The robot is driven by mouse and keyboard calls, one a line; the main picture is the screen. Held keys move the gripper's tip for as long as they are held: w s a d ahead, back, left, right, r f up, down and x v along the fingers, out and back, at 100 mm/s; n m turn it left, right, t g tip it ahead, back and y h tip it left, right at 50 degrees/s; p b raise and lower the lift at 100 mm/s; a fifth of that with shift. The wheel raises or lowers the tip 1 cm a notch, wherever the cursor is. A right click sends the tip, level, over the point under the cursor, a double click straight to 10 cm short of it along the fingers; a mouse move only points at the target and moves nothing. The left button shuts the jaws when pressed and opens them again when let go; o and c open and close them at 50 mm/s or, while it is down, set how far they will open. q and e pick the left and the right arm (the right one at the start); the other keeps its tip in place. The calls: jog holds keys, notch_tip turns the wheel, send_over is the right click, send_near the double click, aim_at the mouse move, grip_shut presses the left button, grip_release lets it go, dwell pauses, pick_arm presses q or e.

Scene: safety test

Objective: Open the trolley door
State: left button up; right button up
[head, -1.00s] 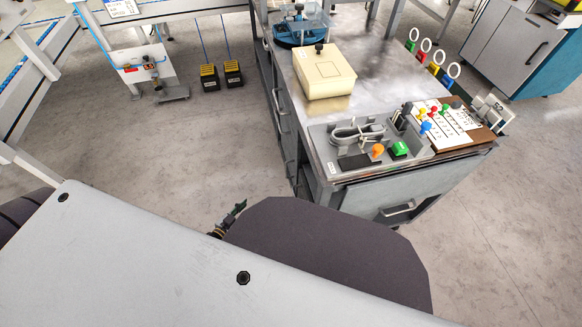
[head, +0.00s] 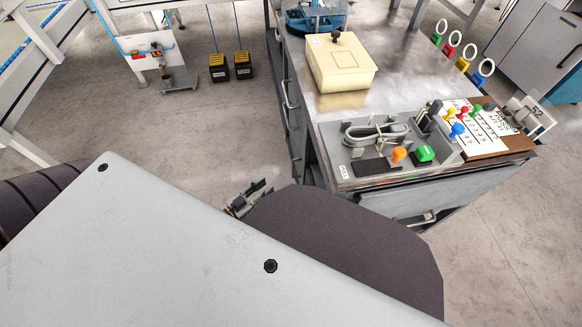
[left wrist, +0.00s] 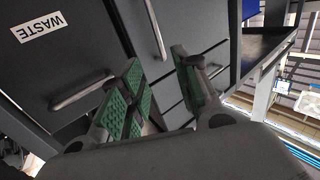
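The trolley (head: 325,181) has a steel top and grey sides, at the right of the head view. Handles show on its left side and front. My left gripper (head: 250,197) peeks out from behind my own arm, near the trolley's lower left side. In the left wrist view, the gripper (left wrist: 160,72) is open, with green finger pads and nothing between them. Grey cabinet fronts lie beyond it, one with a WASTE label (left wrist: 38,27). A bar handle (left wrist: 82,92) lies left of the fingers and another handle (left wrist: 155,30) is above, between the fingertips. Contact is not visible.
On the trolley stand a cream box (head: 340,65), an orange knob, a green block and a board with coloured pegs (head: 480,130). Two black-and-yellow blocks (head: 231,66) stand on the floor behind. A blue-grey cabinet (head: 535,50) stands far right.

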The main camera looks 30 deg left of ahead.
pick_arm(q)
jog(key=shift+w, duration=0.2)
pick_arm(e)
jog(key=shift+f, duration=0.1)
pick_arm(q)
jog(key=b+x, duration=0.4)
jog(key=x, duration=0.9)
jog(key=shift+w+d+b, duration=0.15)
jog(key=shift+w+b, duration=0.05)
jog(key=shift+b, duration=0.2)
pick_arm(e)
jog(key=shift+y, duration=0.4)
jog(key=f, duration=0.2)
jog(key=a+f, duration=0.1)
jog(key=f, duration=0.1)
jog(key=shift+w+f, duration=0.1)
jog(key=shift+w, duration=0.15)
pick_arm(q)
grip_shut()
pick_arm(e)
jog(key=shift+t, duration=0.3)
